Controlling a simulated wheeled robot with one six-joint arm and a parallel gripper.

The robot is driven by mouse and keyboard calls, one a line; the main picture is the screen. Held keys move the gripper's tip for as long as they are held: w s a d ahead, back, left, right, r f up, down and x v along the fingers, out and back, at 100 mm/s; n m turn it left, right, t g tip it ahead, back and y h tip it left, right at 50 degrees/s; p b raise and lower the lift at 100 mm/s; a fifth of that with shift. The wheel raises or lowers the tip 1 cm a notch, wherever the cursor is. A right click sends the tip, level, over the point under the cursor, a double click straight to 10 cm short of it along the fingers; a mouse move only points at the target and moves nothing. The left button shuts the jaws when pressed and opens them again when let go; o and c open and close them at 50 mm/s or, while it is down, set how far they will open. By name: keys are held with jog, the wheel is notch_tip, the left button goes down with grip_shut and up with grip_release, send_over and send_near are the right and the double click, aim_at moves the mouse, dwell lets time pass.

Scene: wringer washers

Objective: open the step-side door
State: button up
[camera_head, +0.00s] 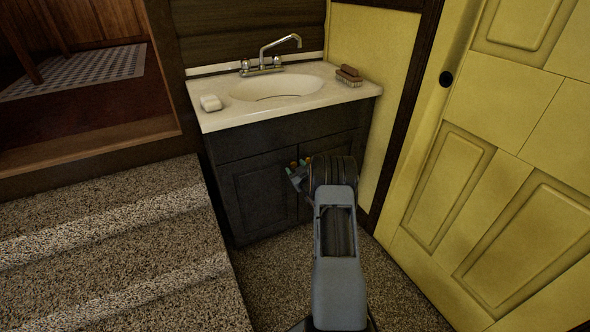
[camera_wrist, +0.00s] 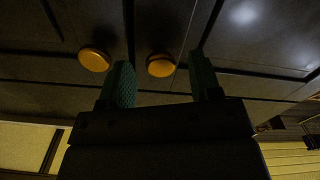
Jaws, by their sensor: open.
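The dark sink cabinet has a step-side door (camera_head: 262,200) on its left, beside the carpeted steps. The other door, to its right, is mostly hidden behind my arm. Two round yellow knobs show in the wrist view, a left knob (camera_wrist: 95,60) and a right knob (camera_wrist: 160,66). My gripper (camera_head: 297,175) is at the front of the cabinet, near where the doors meet. In the wrist view my gripper (camera_wrist: 162,82) is open, with the right knob seen between its fingers and the left knob outside them. I cannot tell whether the fingers touch it. The step-side door looks shut.
Carpeted steps (camera_head: 110,240) rise close on the left. A yellow panelled door (camera_head: 490,170) stands on the right. The white sink top (camera_head: 225,117) overhangs the cabinet, with soap (camera_head: 210,103) and a brush (camera_head: 348,80) on it. Some speckled floor is clear before the cabinet.

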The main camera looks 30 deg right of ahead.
jog(key=shift+w, duration=0.75)
grip_shut()
